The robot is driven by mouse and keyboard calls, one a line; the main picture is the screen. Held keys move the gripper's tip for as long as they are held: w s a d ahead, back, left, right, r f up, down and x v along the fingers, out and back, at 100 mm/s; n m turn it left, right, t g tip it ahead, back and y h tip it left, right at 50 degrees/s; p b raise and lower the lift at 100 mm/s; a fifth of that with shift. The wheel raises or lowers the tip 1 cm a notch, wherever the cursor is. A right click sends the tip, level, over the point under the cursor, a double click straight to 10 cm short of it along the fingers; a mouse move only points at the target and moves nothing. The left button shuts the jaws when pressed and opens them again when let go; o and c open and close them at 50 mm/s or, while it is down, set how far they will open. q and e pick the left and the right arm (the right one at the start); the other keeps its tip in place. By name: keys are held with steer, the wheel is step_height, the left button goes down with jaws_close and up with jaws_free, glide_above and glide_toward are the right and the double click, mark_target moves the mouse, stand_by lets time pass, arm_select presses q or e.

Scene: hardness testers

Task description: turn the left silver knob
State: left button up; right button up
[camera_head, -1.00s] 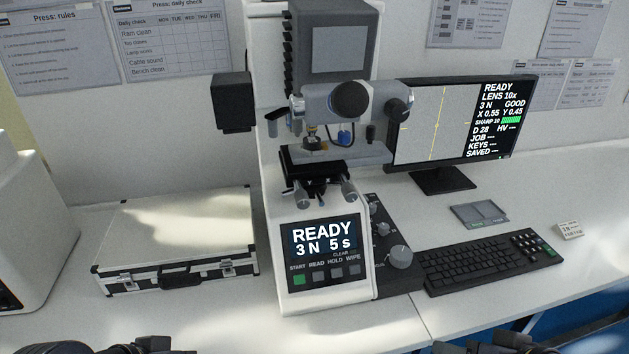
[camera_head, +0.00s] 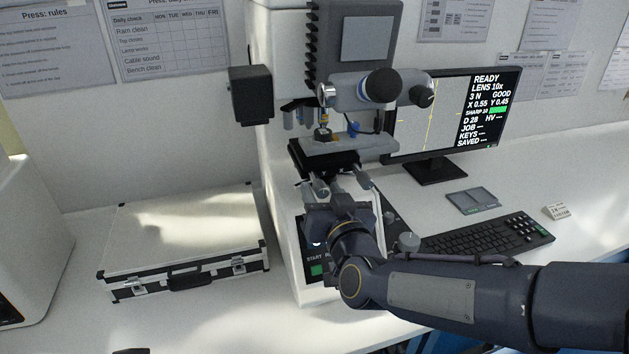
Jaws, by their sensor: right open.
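The microscope hardness tester has a black stage (camera_head: 312,158) with small silver knobs beneath it. The left silver knob (camera_head: 318,188) shows only in part, low at the stage's left side, crowded by my right gripper. My right gripper (camera_head: 337,187) is open, at the knobs in front of the stage. Its fingers overlap them in the picture, so I cannot tell whether it touches the left knob. My right arm comes in from the right and covers most of the tester's front panel. Of my left arm, only a dark sliver (camera_head: 131,351) shows at the bottom edge.
A silver and black case (camera_head: 185,235) lies left of the tester. A monitor (camera_head: 440,115), keyboard (camera_head: 490,238) and small grey tray (camera_head: 472,201) are on the right. A larger grey knob (camera_head: 408,241) stands just above my forearm.

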mark_target(316, 177)
steer(key=x, duration=0.4)
steer(key=shift+w, duration=0.1)
jaws_close()
